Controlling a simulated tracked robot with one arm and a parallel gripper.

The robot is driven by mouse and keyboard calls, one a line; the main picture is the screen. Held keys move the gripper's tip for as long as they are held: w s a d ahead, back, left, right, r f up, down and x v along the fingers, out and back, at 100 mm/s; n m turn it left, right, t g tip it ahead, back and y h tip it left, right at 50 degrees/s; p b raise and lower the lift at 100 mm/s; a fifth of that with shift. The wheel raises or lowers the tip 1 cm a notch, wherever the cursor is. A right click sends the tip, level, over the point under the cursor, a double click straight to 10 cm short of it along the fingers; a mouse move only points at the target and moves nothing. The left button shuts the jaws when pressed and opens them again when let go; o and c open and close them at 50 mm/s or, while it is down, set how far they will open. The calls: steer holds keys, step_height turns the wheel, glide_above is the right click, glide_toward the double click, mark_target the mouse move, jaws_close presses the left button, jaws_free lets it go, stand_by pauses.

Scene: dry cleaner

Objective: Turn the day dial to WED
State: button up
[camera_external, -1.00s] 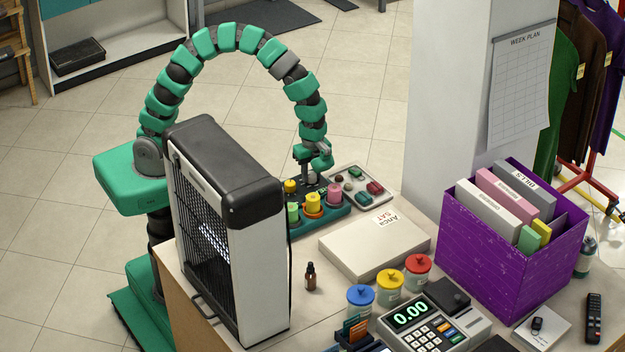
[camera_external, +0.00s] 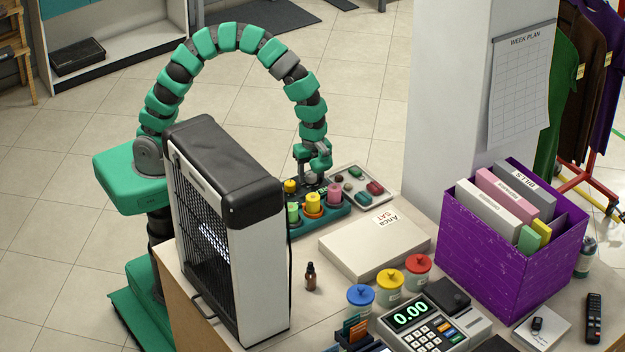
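My gripper (camera_external: 313,178) points down at the back of the counter, over the rear of a dark green tray (camera_external: 334,211) holding several coloured spool-like pieces. A pink piece (camera_external: 334,194) stands just right of the gripper, and a yellow one (camera_external: 313,203) stands in front of it. The fingertips are small and partly hidden, so I cannot tell whether they are open, shut or touching anything. I cannot make out a day dial or the letters WED. It may be under the gripper or hidden.
A tall black-and-white grille unit (camera_external: 262,270) blocks the counter's left side. A light box marked SAT (camera_external: 350,250) lies in front of the tray. A grey tray of small pieces (camera_external: 382,201) lies to its right.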

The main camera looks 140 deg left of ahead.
mark_target(313, 173)
step_height(313, 173, up, 14)
steer(key=shift+a+f, duration=0.15)
steer(key=shift+a, duration=0.05)
stand_by(0.4)
steer(key=shift+w, duration=0.1)
